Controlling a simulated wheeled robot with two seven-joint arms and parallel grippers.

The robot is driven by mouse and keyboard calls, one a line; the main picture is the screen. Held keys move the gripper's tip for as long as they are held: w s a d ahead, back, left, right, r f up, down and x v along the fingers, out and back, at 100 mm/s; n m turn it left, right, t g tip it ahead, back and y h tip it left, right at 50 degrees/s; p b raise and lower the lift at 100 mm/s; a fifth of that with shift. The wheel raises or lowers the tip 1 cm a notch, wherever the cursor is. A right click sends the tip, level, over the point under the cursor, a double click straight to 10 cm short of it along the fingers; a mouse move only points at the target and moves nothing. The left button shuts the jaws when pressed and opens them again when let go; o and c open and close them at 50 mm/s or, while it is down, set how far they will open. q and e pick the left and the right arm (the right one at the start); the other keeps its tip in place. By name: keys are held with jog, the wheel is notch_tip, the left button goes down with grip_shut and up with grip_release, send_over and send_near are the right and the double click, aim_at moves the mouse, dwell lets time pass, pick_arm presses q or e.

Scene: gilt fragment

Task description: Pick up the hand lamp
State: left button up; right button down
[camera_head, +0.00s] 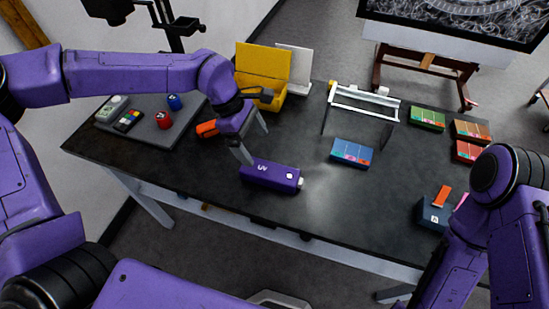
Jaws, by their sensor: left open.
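The hand lamp is probably the purple block marked "UV" (270,175), lying on the dark table near its front edge. It has a pale knob or lens at its right end. My left gripper (252,141) is open, with its two grey fingers just behind and above the lamp's left part. One fingertip is close to the lamp's back edge; I cannot tell if it touches. Nothing shows between the fingers. My right arm comes in at the right, and its gripper does not show.
On the dark table (270,225) stand an open yellow box (262,62), a grey tray (150,138) with small cans, and a white frame (365,102). A blue box (351,153) lies right of the lamp. Several coloured boxes, including a green one (427,117), stand farther right.

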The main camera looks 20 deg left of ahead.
pick_arm(q)
jog(key=p, duration=0.1)
send_over(268, 169)
jog(key=a, duration=0.2)
notch_tip(268, 169, down, 4)
jog(key=shift+s+d+f, duration=0.1)
jog(key=shift+s+f, duration=0.05)
jog(key=p+x, duration=0.1)
jog(key=x, duration=0.1)
jog(key=p+x, duration=0.1)
jog(key=x, duration=0.2)
jog(key=shift+a+f, duration=0.15)
jog(key=shift+a, duration=0.1)
jog(key=shift+d+f, duration=0.15)
jog(key=c, duration=1.3)
pick_arm(e)
jog(key=r, duration=0.3)
jog(key=shift+s, duration=0.25)
